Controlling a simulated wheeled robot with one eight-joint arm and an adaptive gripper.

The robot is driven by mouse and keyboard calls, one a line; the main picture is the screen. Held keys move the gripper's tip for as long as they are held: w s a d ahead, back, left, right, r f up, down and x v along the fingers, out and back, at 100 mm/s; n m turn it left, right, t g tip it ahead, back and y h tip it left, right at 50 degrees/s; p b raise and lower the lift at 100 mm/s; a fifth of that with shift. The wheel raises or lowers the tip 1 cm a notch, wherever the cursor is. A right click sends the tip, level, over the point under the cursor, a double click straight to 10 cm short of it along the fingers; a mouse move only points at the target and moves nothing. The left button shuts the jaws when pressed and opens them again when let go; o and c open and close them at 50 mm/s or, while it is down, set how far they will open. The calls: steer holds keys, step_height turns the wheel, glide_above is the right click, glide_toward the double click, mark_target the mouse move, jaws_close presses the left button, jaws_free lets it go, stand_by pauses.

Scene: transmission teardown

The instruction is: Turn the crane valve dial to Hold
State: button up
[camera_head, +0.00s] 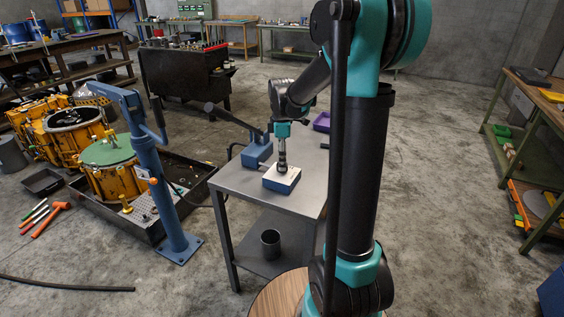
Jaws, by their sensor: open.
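A small blue box with a white top (292,183) sits on the grey metal table near its left side. It looks like the crane valve box, but its labels are too small to read. My gripper (282,168) points straight down over the middle of the white top, at or just above the dial's place. It is open. The dial itself is hidden or too small to make out, so I cannot tell its setting or whether the fingers touch it.
A blue unit with a black lever (257,154) stands behind the box, and a purple tray (322,122) lies at the table's back. A blue crane (158,180) stands left beside yellow transmission housings (112,180). The table's right front is clear.

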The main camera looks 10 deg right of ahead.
step_height(320, 180, up, 11)
steer(key=shift+f, duration=0.15)
stand_by(0.4)
